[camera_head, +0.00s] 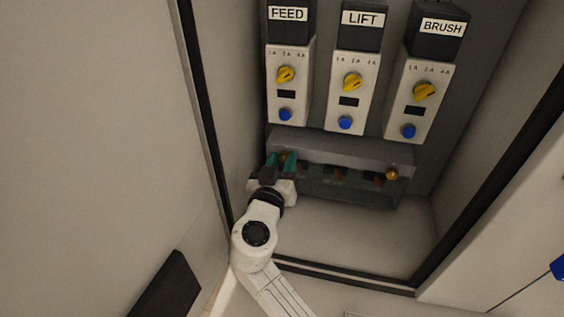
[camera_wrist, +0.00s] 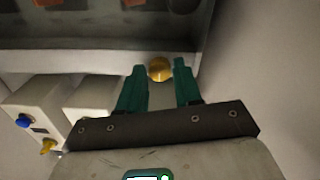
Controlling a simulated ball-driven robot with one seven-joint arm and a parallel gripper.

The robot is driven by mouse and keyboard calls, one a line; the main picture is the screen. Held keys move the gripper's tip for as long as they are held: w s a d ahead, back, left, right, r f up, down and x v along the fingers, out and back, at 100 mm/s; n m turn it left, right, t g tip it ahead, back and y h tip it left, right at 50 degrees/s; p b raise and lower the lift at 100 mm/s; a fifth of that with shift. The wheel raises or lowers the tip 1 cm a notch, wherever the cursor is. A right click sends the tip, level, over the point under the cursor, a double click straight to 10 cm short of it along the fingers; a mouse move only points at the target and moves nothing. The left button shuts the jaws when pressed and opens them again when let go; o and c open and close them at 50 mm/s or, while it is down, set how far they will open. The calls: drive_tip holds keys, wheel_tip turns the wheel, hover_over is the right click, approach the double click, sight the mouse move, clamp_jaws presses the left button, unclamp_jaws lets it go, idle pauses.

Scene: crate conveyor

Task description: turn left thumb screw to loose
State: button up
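The left thumb screw (camera_head: 283,156) is a small brass knob at the left end of the grey cover above a row of dark openings. In the head view my gripper partly hides it. In the wrist view its round brass head (camera_wrist: 160,69) shows between the tips of my two teal fingers. My gripper (camera_head: 280,160) reaches up to the screw from below. In the wrist view my gripper (camera_wrist: 160,68) is open around the head, with a small gap on each side. The right thumb screw (camera_head: 391,174) is at the other end of the cover.
Above the cover (camera_head: 345,150) stand three modules labelled FEED (camera_head: 275,105), LIFT (camera_head: 335,110) and BRUSH (camera_head: 395,120), with yellow knobs and blue buttons. The cabinet's left wall (camera_head: 240,100) is close beside my gripper. The cabinet floor (camera_head: 345,235) below is clear.

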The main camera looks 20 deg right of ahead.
clamp_jaws()
